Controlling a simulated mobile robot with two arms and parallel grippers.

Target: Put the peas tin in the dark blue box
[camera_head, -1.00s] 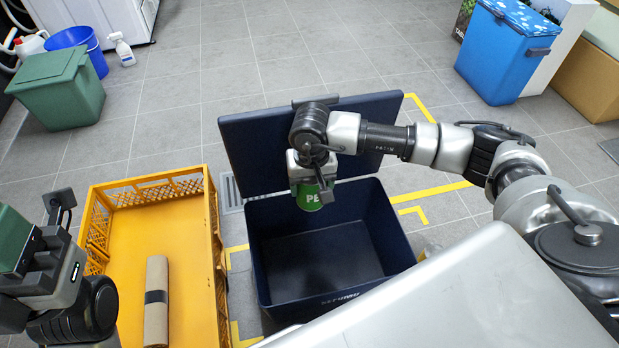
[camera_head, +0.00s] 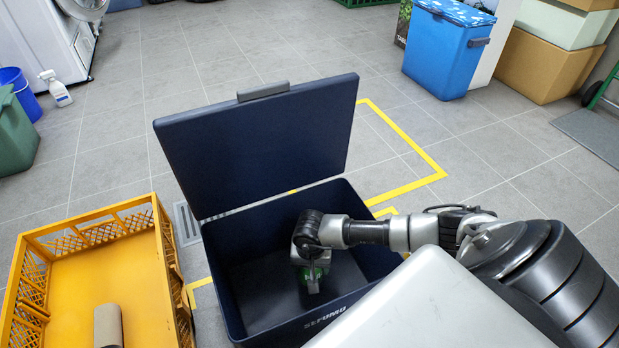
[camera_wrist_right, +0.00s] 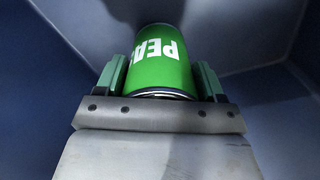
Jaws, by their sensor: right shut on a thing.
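The dark blue box (camera_head: 222,282) stands on the floor with its lid (camera_head: 260,140) raised at the back. My right gripper (camera_head: 312,284) points down inside the box, below its rim. It is shut on the green peas tin (camera_wrist_right: 163,68). In the right wrist view the tin sits between the two fingers, its white lettering upside down, with the blue box walls around it. In the head view the tin is mostly hidden by the gripper, and I cannot tell whether it touches the box floor. My left gripper is out of view.
A yellow crate (camera_head: 174,262) with a brown roll (camera_head: 108,325) in it stands left of the box. A blue cooler (camera_head: 442,55), cardboard boxes (camera_head: 540,65) and a green bin (camera_head: 15,135) are farther off.

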